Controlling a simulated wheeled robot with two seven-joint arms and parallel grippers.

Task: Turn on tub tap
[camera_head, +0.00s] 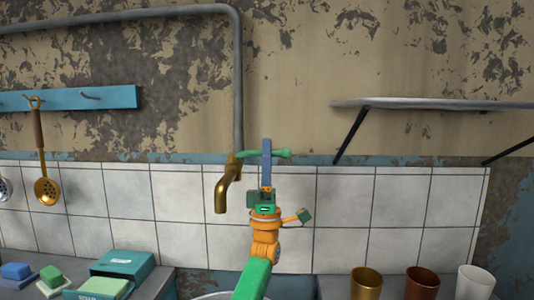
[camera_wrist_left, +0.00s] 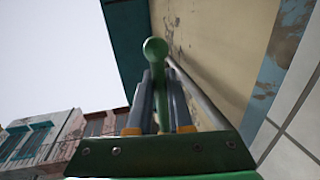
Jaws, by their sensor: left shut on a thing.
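The brass tub tap (camera_head: 222,194) juts from the tiled wall with its spout bent downward. Its green handle (camera_head: 283,153) lies crosswise at the top, to the right of the spout. My left gripper (camera_head: 266,147) reaches up from below and is shut on the handle. The gripper hides the middle of the handle in the head view. In the left wrist view the rounded end of the green handle (camera_wrist_left: 155,50) shows between the two grey fingers of my left gripper (camera_wrist_left: 162,88). My right gripper is in neither view.
A grey pipe (camera_head: 238,90) runs down the wall to the tap. A wall shelf (camera_head: 430,104) is at right. Green boxes (camera_head: 123,266) and several cups (camera_head: 422,282) stand low on either side.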

